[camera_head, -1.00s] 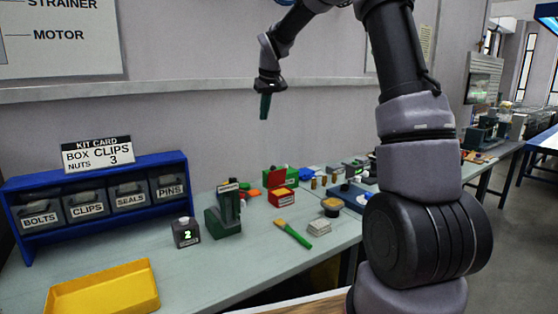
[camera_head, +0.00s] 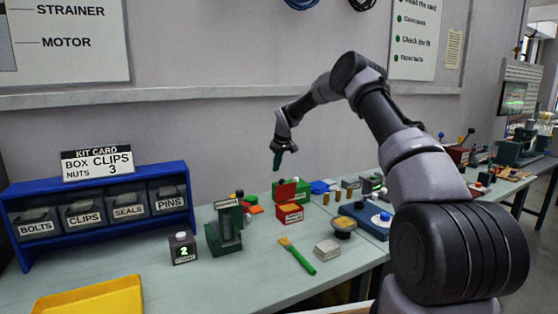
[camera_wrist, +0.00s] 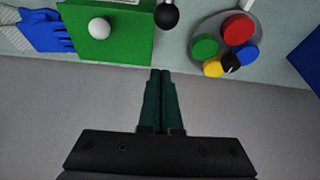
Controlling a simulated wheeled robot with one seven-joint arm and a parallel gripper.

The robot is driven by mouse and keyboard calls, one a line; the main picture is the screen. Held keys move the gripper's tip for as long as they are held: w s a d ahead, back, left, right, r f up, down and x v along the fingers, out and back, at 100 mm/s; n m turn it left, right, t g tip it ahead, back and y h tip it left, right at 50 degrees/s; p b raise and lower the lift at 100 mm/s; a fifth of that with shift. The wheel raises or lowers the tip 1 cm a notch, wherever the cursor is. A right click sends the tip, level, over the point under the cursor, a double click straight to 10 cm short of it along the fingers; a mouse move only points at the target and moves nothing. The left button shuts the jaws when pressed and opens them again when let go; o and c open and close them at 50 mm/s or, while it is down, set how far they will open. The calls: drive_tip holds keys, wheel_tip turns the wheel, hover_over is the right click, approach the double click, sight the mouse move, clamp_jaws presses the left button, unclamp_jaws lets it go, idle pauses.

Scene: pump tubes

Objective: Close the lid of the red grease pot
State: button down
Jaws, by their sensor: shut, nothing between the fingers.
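The red grease pot (camera_head: 290,214) stands on the bench in the head view, a small red box with a pale label on its front. Its red lid (camera_head: 285,192) appears raised, standing up at the back left of the pot. My gripper (camera_head: 277,165) hangs above and behind the pot in the picture, fingers pointing down, apart from the lid. In the wrist view my gripper (camera_wrist: 160,75) shows two dark green fingers pressed together with nothing between them. I cannot make out the pot in the wrist view.
A green box (camera_head: 303,190) stands close behind the pot. A green stand (camera_head: 225,232) is to its left; a green-handled brush (camera_head: 297,256) lies in front. The wrist view shows a green block (camera_wrist: 108,45), a blue glove (camera_wrist: 42,30) and a grey dish (camera_wrist: 205,30) of coloured caps.

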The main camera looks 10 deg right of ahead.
sight(283, 189)
drive_tip(key=shift+s+d+f, duration=0.2)
drive_tip(key=shift+s+f, duration=0.45)
drive_tip(key=shift+f, duration=0.25)
drive_tip(key=shift+s+d+f, duration=0.2)
drive_tip(key=shift+s+f, duration=0.4)
drive_tip(key=shift+f, duration=0.3)
drive_tip(key=shift+s, duration=0.1)
drive_tip(key=shift+s+d+r+t, duration=0.1)
drive_tip(key=shift+s+t, duration=0.1)
drive_tip(key=shift+t, duration=0.1)
